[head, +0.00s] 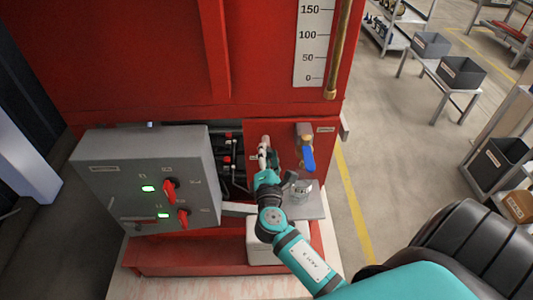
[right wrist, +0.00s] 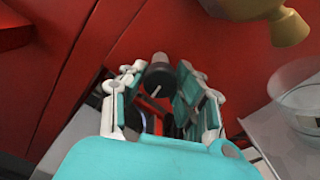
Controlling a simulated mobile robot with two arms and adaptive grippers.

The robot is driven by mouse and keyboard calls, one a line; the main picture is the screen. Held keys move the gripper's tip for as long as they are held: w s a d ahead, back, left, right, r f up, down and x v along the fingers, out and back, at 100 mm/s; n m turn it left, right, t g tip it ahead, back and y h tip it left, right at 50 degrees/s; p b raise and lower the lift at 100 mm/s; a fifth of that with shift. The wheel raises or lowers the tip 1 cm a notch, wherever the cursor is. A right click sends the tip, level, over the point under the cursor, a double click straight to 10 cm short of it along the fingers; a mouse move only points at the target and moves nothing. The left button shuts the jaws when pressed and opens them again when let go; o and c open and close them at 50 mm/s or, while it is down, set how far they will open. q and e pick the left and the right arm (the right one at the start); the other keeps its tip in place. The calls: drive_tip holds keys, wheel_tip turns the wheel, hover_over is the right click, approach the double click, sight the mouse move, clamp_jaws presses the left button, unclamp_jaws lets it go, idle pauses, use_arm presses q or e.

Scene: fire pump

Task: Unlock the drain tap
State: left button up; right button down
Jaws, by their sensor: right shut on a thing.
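The drain tap is a brass valve (head: 305,131) with a blue lever (head: 308,158) pointing down, on the red panel right of my right gripper (head: 265,148). Brass tap parts (right wrist: 262,8) also show at the top right of the right wrist view. There, my right gripper (right wrist: 160,76) has its fingers on both sides of a dark round knob (right wrist: 158,72) with a lighter tip, in front of the red panel. It is shut on this knob and apart from the tap. What lies behind the knob is mostly hidden. My left gripper is out of view.
A grey control box (head: 110,190) with red switches and green lights stands left of my right arm. A clear glass container (head: 300,192) stands on a grey shelf (head: 317,205) below the tap.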

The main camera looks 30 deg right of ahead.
drive_tip(key=shift+f, duration=0.1)
drive_tip(key=c, duration=0.9)
unclamp_jaws()
drive_tip(key=shift+c, duration=0.2)
drive_tip(key=v, duration=1.2)
drive_tip(key=shift+s, duration=0.1)
